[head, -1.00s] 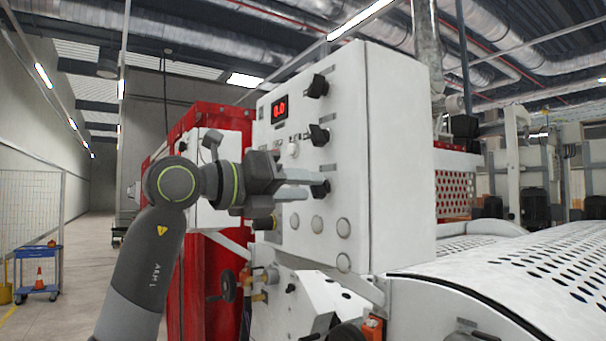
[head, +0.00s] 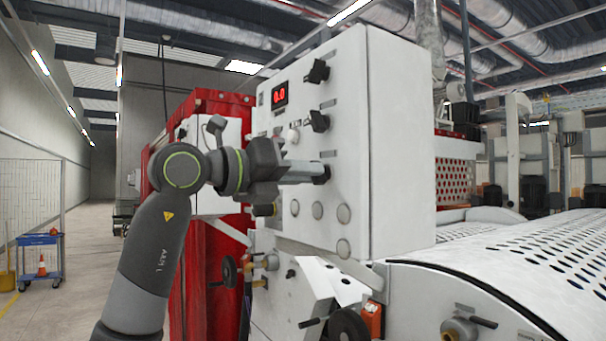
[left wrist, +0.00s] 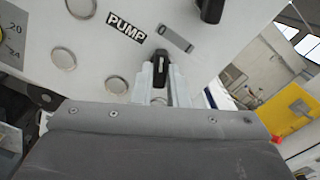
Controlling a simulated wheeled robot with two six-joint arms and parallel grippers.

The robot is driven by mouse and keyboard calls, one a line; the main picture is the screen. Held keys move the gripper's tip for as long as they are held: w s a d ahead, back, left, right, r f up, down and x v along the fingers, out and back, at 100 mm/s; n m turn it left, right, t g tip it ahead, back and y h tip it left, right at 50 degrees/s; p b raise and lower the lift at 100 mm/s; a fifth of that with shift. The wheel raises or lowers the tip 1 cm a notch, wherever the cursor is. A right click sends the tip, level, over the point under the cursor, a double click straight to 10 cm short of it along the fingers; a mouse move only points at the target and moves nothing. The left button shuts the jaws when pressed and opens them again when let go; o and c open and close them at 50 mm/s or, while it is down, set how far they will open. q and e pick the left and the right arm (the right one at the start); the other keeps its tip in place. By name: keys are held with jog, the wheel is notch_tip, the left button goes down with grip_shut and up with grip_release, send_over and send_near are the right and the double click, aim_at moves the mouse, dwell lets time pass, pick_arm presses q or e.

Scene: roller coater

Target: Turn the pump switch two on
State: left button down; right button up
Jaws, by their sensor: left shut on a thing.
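The white control cabinet (head: 395,150) fills the middle of the head view. On its front face are three black rotary knobs in a column: a top knob (head: 317,71), a middle knob (head: 318,121) and a lowest knob (head: 323,174). My left gripper (head: 318,172) reaches in from the left and is shut on the lowest knob. In the left wrist view this pump switch knob (left wrist: 159,66) sits between the two light fingers, beside a "PUMP" label (left wrist: 126,26). The fingers hide part of it. My right gripper is not in view.
A red digital display (head: 280,95) reads 0.0. Several round grey buttons (head: 318,210) sit below the fingers. Another black knob (left wrist: 211,9) is near the top of the left wrist view. A perforated white cover (head: 520,265) lies to the right.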

pick_arm(q)
jog(key=shift+m+b, duration=1.7)
jog(key=shift+m, duration=4)
jog(key=c, duration=1.4)
grip_release()
jog(key=shift+c, duration=0.2)
jog(key=shift+a, duration=0.15)
